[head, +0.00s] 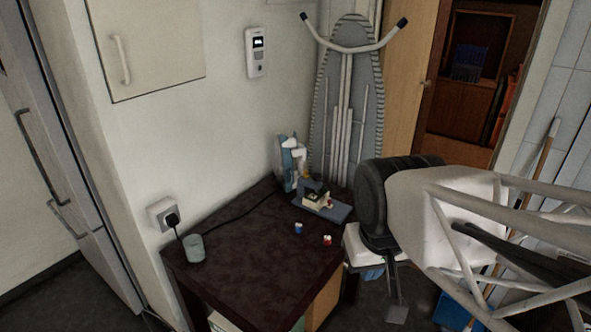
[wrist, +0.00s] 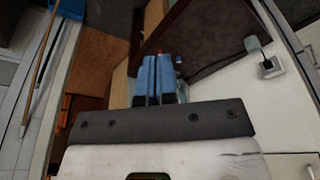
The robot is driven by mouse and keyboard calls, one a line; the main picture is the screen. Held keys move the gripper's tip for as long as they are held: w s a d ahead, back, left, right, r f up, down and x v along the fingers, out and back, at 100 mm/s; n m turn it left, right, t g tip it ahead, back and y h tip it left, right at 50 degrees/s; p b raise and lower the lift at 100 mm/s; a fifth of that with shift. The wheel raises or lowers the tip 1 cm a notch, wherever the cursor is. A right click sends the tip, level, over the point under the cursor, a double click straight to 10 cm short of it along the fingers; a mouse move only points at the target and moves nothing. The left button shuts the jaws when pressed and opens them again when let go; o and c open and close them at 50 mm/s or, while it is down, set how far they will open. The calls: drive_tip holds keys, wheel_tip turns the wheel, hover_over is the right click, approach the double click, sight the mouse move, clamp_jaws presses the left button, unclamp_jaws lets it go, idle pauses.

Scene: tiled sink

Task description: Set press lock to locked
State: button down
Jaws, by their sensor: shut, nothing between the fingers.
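A small device with a dark and pale block and a red part stands on a blue-grey plate on the dark table in the head view; it may be the press lock (head: 317,198), but it is too small to read its state. My gripper (wrist: 154,78) shows in the wrist view as two blue fingers with dark inner pads, closed together and empty. It is apart from the device in the head view, where my arm reaches in from the right. In the wrist view the fingers cover part of the table, and I cannot make out the device clearly.
On the table (head: 245,243) are a blue-and-white iron (head: 291,163), a glass (head: 195,249), and two small items, one blue (head: 298,228) and one red (head: 327,240). A plug (head: 167,218) with a cord is on the wall. An ironing board (head: 347,100) stands behind. The table's front is clear.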

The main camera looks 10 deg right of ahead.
idle(0.3)
drive_tip(key=c, duration=1.4)
unclamp_jaws()
drive_tip(key=o, duration=0.3)
drive_tip(key=shift+w+r, duration=0.35)
drive_tip(key=shift+w, duration=0.25)
drive_tip(key=shift+o, duration=0.2)
drive_tip(key=w+d+r+m+g, duration=0.1)
drive_tip(key=w+r+m, duration=0.1)
drive_tip(key=w, duration=1.6)
drive_tip(key=w+d+r+m, duration=0.1)
drive_tip(key=w+r+m, duration=0.1)
drive_tip(key=w, duration=1.6)
drive_tip(key=w+d+f+m, duration=0.1)
drive_tip(key=w+f, duration=0.6)
drive_tip(key=w, duration=0.5)
drive_tip(key=w+d+f+m+g, duration=0.1)
drive_tip(key=w+f+m, duration=0.1)
drive_tip(key=w+f, duration=0.6)
drive_tip(key=w+f+m, duration=0.1)
drive_tip(key=w+f, duration=0.7)
drive_tip(key=w, duration=0.8)
drive_tip(key=shift+d+m+g, duration=0.3)
drive_tip(key=shift+d+m, duration=0.1)
drive_tip(key=shift+w+f, duration=0.15)
drive_tip(key=shift+f, duration=0.15)
drive_tip(key=shift+f, duration=0.1)
